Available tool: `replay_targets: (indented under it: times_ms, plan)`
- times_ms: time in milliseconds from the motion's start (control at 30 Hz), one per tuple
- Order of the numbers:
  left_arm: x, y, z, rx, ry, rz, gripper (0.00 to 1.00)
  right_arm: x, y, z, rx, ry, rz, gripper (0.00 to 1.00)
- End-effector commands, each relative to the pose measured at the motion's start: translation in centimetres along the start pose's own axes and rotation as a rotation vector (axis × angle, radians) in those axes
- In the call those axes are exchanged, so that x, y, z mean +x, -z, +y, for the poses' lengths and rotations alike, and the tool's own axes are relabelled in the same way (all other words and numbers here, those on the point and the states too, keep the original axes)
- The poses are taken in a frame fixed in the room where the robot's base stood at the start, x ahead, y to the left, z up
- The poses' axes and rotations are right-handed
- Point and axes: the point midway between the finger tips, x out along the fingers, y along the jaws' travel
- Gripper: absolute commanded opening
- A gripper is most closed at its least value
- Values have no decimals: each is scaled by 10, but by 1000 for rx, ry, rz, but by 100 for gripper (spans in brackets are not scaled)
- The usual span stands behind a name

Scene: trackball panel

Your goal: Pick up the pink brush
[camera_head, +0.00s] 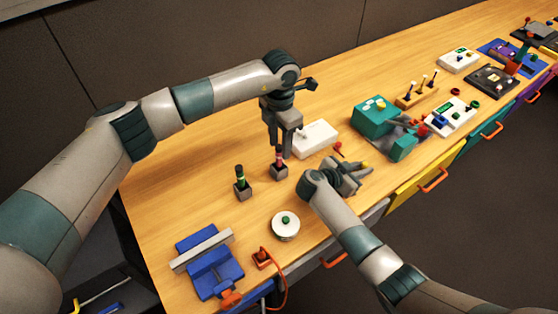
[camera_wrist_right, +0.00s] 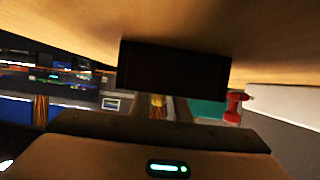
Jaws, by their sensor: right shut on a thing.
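The pink brush (camera_head: 279,158) stands upright in a small grey block holder (camera_head: 279,172) in the middle of the table in the head view. My left gripper (camera_head: 283,148) points down right at its top, with the fingers at or just behind the brush. I cannot tell whether they touch or grip it. My right gripper (camera_head: 360,172) is low over the table to the right of the brush, shut on a small yellow thing (camera_head: 365,164). The yellow thing also shows between dark parts in the right wrist view (camera_wrist_right: 157,104). The brush is not visible there.
A green-topped brush (camera_head: 240,177) stands in a like holder to the left. Teal devices (camera_head: 375,115) stand to the right.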

Motion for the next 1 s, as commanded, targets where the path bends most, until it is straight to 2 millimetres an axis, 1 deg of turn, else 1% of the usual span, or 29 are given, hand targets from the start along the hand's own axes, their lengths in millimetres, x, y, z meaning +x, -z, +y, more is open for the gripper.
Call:
replay_targets:
  times_ms: [100, 433, 533, 667, 900, 1000]
  plan:
    - [7, 0, 0, -1, 1, 0, 38, 0, 0, 0, 0, 0, 0, 0]
    - [9, 0, 0, -1, 0, 0, 38, 0, 0, 0, 0, 0, 0, 0]
    - [12, 0, 1, -1, 1, 0, 38, 0, 0, 0, 0, 0, 0, 0]
    - [25, 1, 2, -1, 2, 1, 38, 0, 0, 0, 0, 0, 0, 0]
    - [54, 0, 4, -1, 2, 1, 38, 0, 0, 0, 0, 0, 0, 0]
    - [59, 0, 4, 0, 1, 0, 38, 0, 0, 0, 0, 0, 0, 0]
